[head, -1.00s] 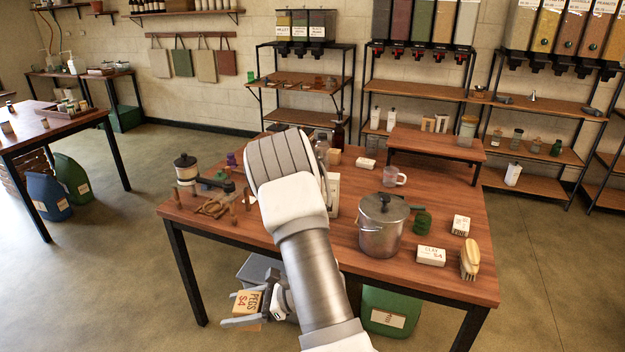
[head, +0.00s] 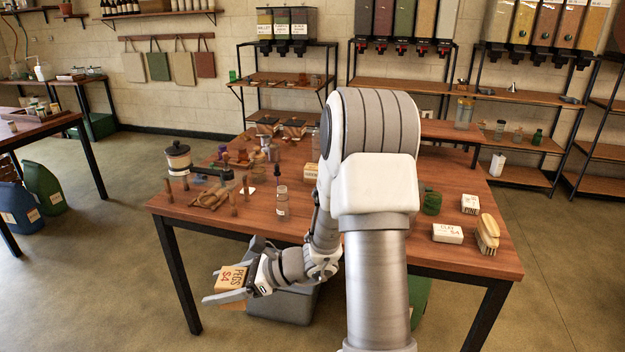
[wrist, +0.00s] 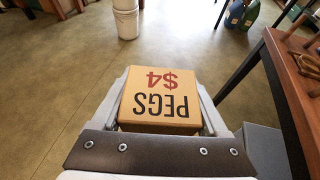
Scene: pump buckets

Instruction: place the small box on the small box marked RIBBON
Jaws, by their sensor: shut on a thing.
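My gripper (head: 226,288) is shut on a small tan box marked PEGS $4 (head: 231,278). It holds the box in the air, off the left front edge of the table and below its top. In the wrist view the PEGS box (wrist: 160,97) sits between the two fingers, its lettering upside down. A small pale box (head: 311,171) stands on the table just left of my arm. Its lettering is too small to read, and my arm partly hides it. I cannot make out the word RIBBON on any box.
The wooden table (head: 250,229) holds a small bottle (head: 282,200), a pale box marked $4 (head: 447,233), a small white box (head: 470,204), a brush (head: 487,234) and a green twine roll (head: 432,203). A grey bin (head: 283,304) stands below. My arm hides the table's middle.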

